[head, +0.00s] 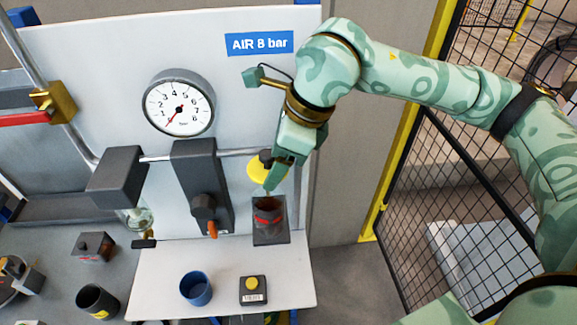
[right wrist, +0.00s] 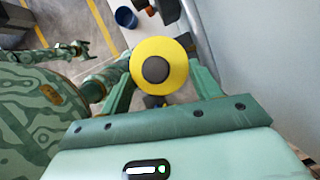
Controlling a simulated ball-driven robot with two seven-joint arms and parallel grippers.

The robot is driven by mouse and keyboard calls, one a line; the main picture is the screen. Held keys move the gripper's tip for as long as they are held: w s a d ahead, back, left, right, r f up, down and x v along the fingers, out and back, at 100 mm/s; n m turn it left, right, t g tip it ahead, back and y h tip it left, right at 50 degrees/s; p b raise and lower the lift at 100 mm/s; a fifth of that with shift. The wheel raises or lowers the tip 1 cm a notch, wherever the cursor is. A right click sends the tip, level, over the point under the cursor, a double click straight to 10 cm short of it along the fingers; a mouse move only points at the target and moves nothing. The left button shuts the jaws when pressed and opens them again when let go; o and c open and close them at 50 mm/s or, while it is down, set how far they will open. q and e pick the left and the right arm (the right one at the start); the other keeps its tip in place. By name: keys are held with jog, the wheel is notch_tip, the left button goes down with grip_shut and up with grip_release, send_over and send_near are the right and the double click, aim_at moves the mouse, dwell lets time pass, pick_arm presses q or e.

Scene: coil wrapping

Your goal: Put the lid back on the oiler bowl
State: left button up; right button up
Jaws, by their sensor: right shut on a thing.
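The yellow lid (head: 255,172) with a dark knob is held by my right gripper (head: 272,182), above the oiler bowl. In the right wrist view the lid (right wrist: 178,66) fills the space between the fingers of the right gripper (right wrist: 155,80). The oiler bowl (head: 268,217) is a dark cup with a reddish band, standing in a dark bracket on the panel, its top partly hidden by a finger. The lid is apart from it. What seems to be my left gripper (right wrist: 78,47) shows small at the left of the right wrist view.
A pressure gauge (head: 180,105) and a grey valve block (head: 200,180) with an orange-tipped lever are left of the bowl. A blue cup (head: 196,288) and a dark box with a yellow button (head: 252,291) stand on the white shelf (head: 155,275). A mesh fence (head: 450,170) stands at right.

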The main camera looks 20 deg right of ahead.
jog(key=shift+w+a+r+n, duration=0.1)
jog(key=shift+w+a+n, duration=0.1)
jog(key=shift+n, duration=0.4)
jog(key=shift+s+n+g, duration=0.2)
jog(key=shift+n+g, duration=0.2)
jog(key=shift+n, duration=0.2)
jog(key=shift+f+b, duration=0.4)
jog(key=shift+f, duration=0.35)
pick_arm(q)
jog(key=f+b, duration=0.1)
jog(key=f, duration=0.1)
jog(key=f+b, duration=0.2)
jog(key=shift+s+a+f, duration=0.1)
jog(key=shift+a, duration=0.1)
pick_arm(e)
notch_tip(320, 180, down, 5)
jog(key=shift+r, duration=0.1)
pick_arm(q)
jog(key=shift+f+b, duration=0.45)
jog(key=shift+b, duration=0.15)
jog(key=shift+f+b, duration=0.6)
